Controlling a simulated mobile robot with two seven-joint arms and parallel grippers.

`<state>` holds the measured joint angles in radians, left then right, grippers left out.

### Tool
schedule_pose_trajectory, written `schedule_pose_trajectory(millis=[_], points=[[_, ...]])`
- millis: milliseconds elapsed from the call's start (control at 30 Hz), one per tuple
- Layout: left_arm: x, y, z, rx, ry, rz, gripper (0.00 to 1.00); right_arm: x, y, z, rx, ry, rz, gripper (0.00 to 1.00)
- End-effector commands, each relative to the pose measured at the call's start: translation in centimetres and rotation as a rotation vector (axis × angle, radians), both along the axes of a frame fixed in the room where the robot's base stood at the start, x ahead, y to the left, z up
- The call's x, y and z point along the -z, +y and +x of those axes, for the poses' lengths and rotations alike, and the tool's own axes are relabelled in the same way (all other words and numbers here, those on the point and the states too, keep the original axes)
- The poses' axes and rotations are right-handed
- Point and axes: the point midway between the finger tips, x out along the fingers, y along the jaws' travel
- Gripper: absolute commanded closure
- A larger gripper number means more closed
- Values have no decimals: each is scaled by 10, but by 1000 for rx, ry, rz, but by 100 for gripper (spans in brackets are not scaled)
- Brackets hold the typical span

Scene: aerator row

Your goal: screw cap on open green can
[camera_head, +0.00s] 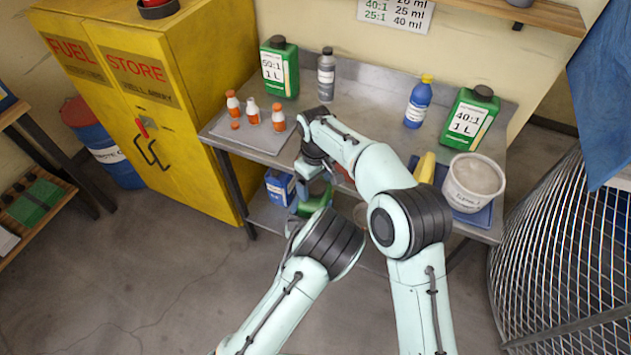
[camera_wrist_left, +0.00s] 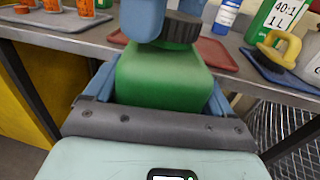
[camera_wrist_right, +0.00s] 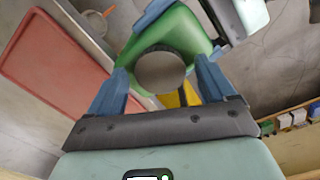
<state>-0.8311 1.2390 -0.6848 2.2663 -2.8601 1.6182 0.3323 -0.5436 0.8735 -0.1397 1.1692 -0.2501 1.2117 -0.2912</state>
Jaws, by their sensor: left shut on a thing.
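The green can (camera_wrist_left: 165,80) is held between the blue fingers of my left gripper (camera_wrist_left: 160,88), in front of the bench. In the head view the can (camera_head: 313,202) is partly hidden by my arms. A dark round cap (camera_wrist_left: 180,30) appears to sit on top of the can; I cannot tell how tight it is. My right gripper (camera_wrist_right: 160,68) is over the can's top, one finger on each side of the cap (camera_wrist_right: 160,72). Slim gaps show between the fingers and the cap, and the gripper looks open.
The bench carries a grey mat (camera_head: 253,137) with small orange-and-white bottles, large green cans (camera_head: 279,70) (camera_head: 468,118), a grey bottle (camera_head: 326,75), a blue bottle (camera_head: 418,103) and a white bucket (camera_head: 474,182). A red mat (camera_wrist_right: 55,60) lies beside the can. A wire cage (camera_head: 560,250) stands right.

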Motion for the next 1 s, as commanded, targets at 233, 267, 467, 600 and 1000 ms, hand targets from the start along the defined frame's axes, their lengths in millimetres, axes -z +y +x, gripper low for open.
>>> schedule_pose_trajectory(millis=[233, 267, 467, 600, 1000], points=[[-3, 0, 1, 0, -9, -2, 100, -7, 0, 1, 0, -3, 2, 17], [-3, 0, 1, 0, -9, -2, 100, -10, 0, 1, 0, -3, 2, 17], [-3, 0, 1, 0, -9, -2, 100, -37, 0, 1, 0, -3, 2, 17], [-3, 0, 1, 0, -9, -2, 100, -45, 0, 0, 0, 0, 0, 17], [-3, 0, 1, 0, -9, -2, 100, -45, 0, 0, 0, 0, 0, 0]])
